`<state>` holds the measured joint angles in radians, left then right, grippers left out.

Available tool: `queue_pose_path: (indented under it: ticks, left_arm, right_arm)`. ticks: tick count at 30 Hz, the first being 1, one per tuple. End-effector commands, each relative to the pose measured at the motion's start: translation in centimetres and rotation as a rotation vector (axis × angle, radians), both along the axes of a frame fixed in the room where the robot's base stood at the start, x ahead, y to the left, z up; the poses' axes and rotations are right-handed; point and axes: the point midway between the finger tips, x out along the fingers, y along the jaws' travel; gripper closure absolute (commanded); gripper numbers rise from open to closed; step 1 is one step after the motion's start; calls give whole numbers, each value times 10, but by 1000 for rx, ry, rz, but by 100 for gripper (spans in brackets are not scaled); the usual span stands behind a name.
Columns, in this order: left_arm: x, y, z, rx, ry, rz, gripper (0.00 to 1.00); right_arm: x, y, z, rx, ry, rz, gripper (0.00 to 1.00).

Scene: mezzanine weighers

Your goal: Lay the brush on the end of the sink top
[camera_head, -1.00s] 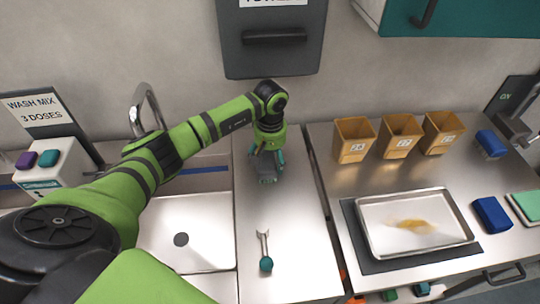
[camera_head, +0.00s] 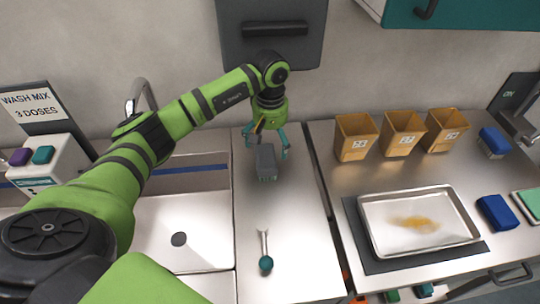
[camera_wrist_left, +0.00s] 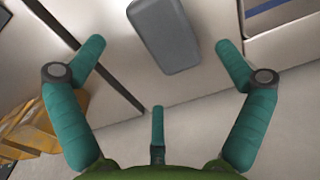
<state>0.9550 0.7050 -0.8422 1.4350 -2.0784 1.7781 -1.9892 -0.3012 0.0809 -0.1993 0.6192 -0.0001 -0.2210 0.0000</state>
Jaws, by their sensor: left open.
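The brush (camera_head: 266,164) looks like a grey rounded block. It lies on the steel end of the sink top (camera_head: 285,225), right of the basin and towards the wall. Its underside is hidden. In the left wrist view the brush (camera_wrist_left: 163,35) shows its smooth grey back, beyond and between the spread fingers, touching none of them. My left gripper (camera_head: 268,146) is open with teal fingers, just above and behind the brush. It holds nothing. My right gripper is not in view.
A teal-ended spoon (camera_head: 265,250) lies on the same top, nearer the front. The sink basin (camera_head: 190,225) is at left. Several tan bins (camera_head: 355,138), a metal tray (camera_head: 418,245), a blue-backed block (camera_head: 493,142) and a blue pad (camera_head: 497,212) stand on the right counter.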

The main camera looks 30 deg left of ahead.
Motion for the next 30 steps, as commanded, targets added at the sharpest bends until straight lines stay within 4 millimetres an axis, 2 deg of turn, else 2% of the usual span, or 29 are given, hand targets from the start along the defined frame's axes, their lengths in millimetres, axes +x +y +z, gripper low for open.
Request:
queue_pose_path:
  ticks: [1,6,12,30]
  left_arm:
    - [2,0,8,1,-8,-1,0]
    - [1,0,41,1,-6,0,0]
    - [0,0,61,0,0,1,0]
    - [0,-1,64,-1,1,0,0]
  right_arm:
    - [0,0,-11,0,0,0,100]
    - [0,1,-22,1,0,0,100]
    - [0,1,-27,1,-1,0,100]
    - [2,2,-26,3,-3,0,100]
